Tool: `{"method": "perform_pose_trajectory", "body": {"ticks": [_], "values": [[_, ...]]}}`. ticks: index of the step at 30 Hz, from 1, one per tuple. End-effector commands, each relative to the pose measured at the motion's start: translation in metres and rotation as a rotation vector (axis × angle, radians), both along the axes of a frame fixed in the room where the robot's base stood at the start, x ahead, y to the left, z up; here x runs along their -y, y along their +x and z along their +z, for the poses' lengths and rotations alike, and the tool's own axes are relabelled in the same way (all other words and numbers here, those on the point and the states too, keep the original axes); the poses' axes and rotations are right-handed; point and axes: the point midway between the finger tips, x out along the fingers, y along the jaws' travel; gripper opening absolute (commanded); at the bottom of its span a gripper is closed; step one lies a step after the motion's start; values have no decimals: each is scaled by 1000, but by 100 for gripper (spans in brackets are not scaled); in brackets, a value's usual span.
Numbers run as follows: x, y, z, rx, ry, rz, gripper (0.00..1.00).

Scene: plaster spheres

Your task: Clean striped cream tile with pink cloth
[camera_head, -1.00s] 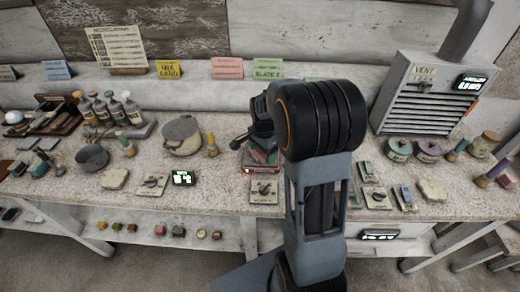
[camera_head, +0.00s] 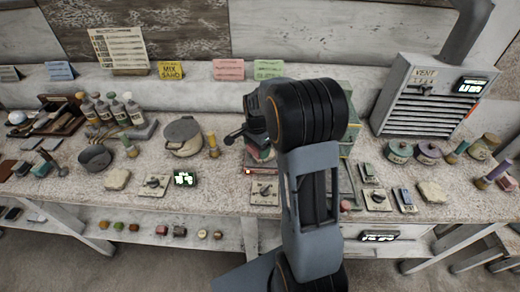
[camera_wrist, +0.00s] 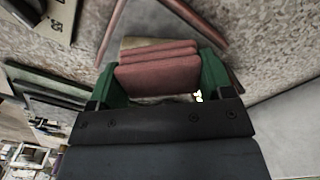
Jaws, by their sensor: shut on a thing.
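A folded pink cloth (camera_wrist: 158,74) sits between the green fingers of my gripper (camera_wrist: 160,66) in the wrist view. The gripper is shut on it. A small cream patch (camera_wrist: 138,42) shows just beyond the cloth; I cannot tell whether it is the striped cream tile, and no stripes show on it. Beyond it is a flat grey surface with a pinkish rim (camera_wrist: 178,12).
The speckled bench (camera_head: 225,185) holds a lidded pot (camera_head: 183,136), a dark pan (camera_head: 94,157) and a switch plate (camera_head: 265,192). A grey vent box (camera_head: 428,95) stands at the right, with jars in front. Sign cards line the back ledge.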

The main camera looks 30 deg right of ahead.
Motion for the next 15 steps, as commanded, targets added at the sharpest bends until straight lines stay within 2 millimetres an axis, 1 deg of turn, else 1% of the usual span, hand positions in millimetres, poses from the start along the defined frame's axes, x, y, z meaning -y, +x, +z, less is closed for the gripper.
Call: {"method": "perform_pose_trajectory", "body": {"ticks": [9,15], "values": [[0,0,1,1,-1,-1,55],[3,-7,8,2,0,-2,55]]}}
